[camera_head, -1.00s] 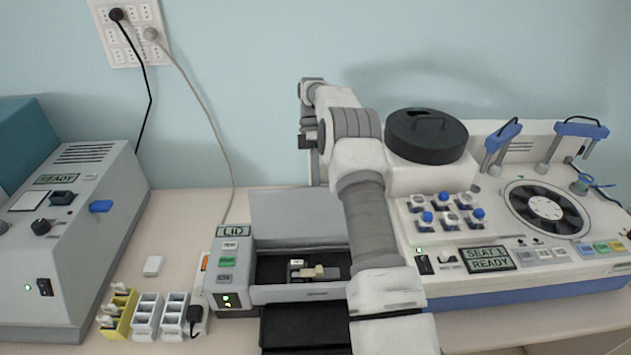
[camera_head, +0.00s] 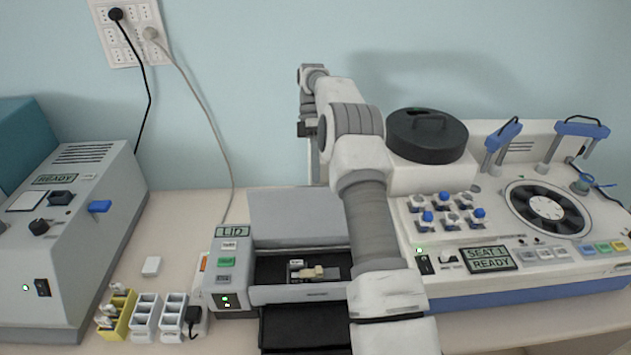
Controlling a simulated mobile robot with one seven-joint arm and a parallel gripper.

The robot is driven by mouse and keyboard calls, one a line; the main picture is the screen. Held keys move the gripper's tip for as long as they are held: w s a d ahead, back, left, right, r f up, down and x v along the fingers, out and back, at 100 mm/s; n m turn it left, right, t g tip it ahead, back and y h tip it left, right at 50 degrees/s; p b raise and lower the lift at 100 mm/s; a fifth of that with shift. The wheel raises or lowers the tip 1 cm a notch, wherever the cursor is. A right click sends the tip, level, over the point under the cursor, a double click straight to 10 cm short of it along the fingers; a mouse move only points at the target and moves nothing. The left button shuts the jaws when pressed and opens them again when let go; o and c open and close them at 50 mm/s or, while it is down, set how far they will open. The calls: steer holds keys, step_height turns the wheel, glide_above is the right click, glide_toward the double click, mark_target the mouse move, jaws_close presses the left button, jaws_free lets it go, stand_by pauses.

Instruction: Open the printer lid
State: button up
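The printer (camera_head: 230,270) is a grey box left of my arm, with a small screen reading "LID" above its buttons. Its grey lid (camera_head: 290,215) stands raised at the back. The front is uncovered and shows a dark bay with a small beige piece (camera_head: 312,273) and a white label inside. A black tray (camera_head: 300,330) extends from the front. My arm passes over the printer's right side. My gripper (camera_head: 314,165) is at the arm's far end, behind the lid's upper edge and near the wall. It is small and partly hidden, so its fingers cannot be made out.
A large staining machine with a black round cover (camera_head: 427,135) and a rotor (camera_head: 546,208) stands close at the right. Slide racks (camera_head: 146,316) and a grey machine (camera_head: 60,240) are at the left. A cable (camera_head: 205,110) hangs behind. Some bench is clear left of the printer.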

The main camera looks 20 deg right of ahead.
steer(key=s+d+r+b, duration=0.1)
steer(key=s+d+r, duration=0.7)
steer(key=shift+s+d, duration=0.15)
steer(key=shift+f, duration=0.1)
stand_by(0.4)
